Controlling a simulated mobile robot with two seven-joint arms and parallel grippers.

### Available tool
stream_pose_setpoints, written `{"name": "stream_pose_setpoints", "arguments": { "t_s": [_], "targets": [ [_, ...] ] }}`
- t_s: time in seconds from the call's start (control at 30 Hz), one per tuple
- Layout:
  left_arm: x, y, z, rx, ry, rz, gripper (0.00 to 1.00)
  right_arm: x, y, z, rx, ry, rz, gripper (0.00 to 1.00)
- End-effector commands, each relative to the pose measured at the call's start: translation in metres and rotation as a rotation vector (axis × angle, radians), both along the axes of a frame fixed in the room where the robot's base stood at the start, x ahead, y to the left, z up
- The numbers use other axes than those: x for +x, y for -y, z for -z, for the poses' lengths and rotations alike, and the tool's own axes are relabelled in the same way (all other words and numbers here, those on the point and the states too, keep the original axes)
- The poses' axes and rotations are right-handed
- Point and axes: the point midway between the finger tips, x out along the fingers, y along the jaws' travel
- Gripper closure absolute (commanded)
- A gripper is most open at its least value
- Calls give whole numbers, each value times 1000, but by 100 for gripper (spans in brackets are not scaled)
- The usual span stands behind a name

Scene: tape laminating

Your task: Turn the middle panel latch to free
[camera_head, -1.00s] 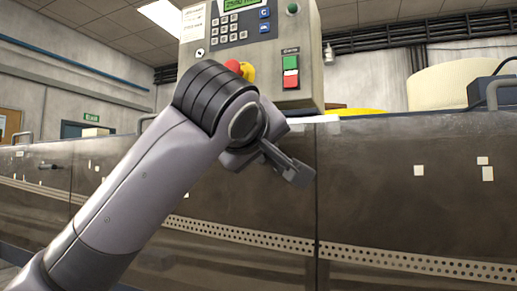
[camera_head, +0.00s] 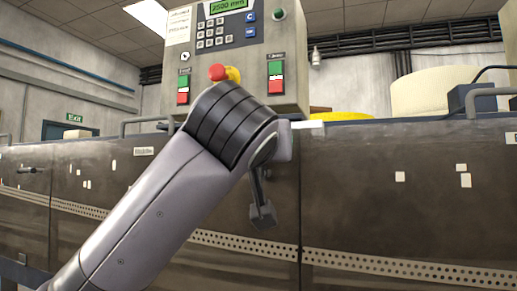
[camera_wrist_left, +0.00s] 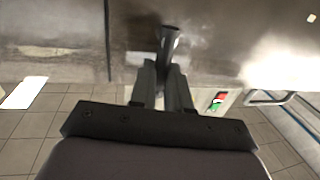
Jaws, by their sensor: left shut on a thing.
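The middle panel (camera_head: 120,195) is a dark, worn steel sheet between two vertical seams in the head view. My left arm crosses in front of it, and my left gripper (camera_head: 262,214) points down close to the panel's right part. In the left wrist view, the dark latch handle (camera_wrist_left: 170,38) stands out from the panel. The fingers of my left gripper (camera_wrist_left: 165,66) are closed on its near end. My right gripper is not in view.
A control box (camera_head: 235,60) with a red emergency knob and green and red buttons stands above the panels. The left panel has a dark latch (camera_head: 32,170). A perforated strip (camera_head: 375,263) runs low along the panels. A rail handle (camera_head: 148,124) sits on the top edge.

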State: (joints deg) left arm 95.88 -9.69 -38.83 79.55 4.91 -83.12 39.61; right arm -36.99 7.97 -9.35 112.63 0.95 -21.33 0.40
Motion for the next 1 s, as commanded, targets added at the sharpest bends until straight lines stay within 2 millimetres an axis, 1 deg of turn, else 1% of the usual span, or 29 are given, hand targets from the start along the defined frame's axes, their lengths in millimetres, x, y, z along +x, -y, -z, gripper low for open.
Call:
{"name": "stream_pose_setpoints", "arguments": {
  "t_s": [0.53, 0.57, 0.6, 0.63, 0.87, 1.0],
  "targets": [
    [0, 2, 2, 26, 4, 1, 100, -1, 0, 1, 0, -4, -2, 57],
    [0, 2, 2, 26, 4, 1, 74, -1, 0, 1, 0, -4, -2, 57],
    [0, 2, 2, 26, 4, 1, 60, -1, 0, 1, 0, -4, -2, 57],
    [0, 2, 2, 26, 5, 1, 59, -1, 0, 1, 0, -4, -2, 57],
    [0, 1, 1, 23, 7, 1, 59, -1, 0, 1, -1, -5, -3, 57],
    [-8, 0, 1, 22, 9, 3, 59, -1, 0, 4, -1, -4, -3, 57]
  ]
}}
